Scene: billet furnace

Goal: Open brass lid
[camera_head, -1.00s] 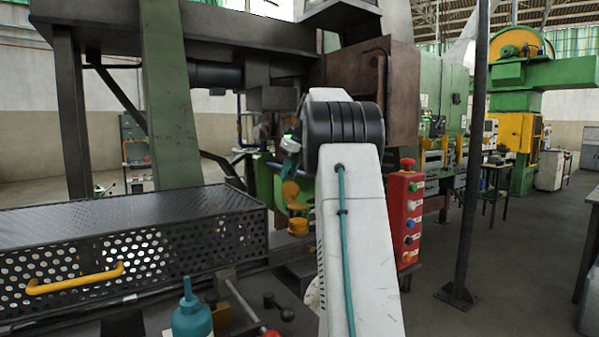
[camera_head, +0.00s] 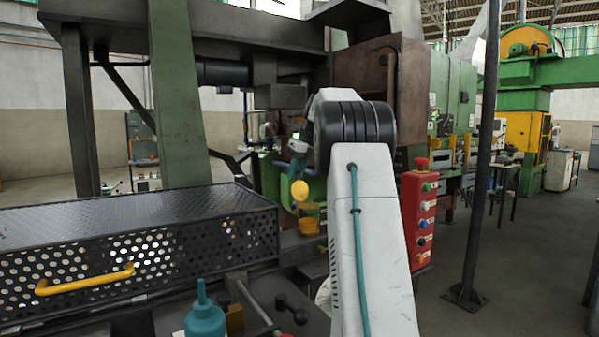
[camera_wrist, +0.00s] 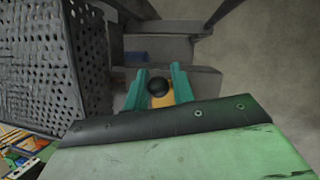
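The brass lid (camera_head: 300,190) shows in the head view as a small round yellow disc, tilted with its face towards the camera. It is just above a brass-coloured pot (camera_head: 308,226) and apart from that pot's lower ring. My gripper (camera_head: 297,166) is right above the lid, with its teal fingers partly hidden by my arm. In the wrist view a black knob (camera_wrist: 157,86) sits between the two teal fingertips of my gripper (camera_wrist: 160,82), with the yellow lid (camera_wrist: 162,101) behind it. The fingers appear closed on the knob. The pot is hidden in the wrist view.
A black perforated guard box (camera_head: 130,225) with a yellow handle (camera_head: 85,280) stands at the left. A teal bottle (camera_head: 205,320) stands in front. A red button box (camera_head: 417,215) is to the right of my arm, with a dark post (camera_head: 482,150) beyond.

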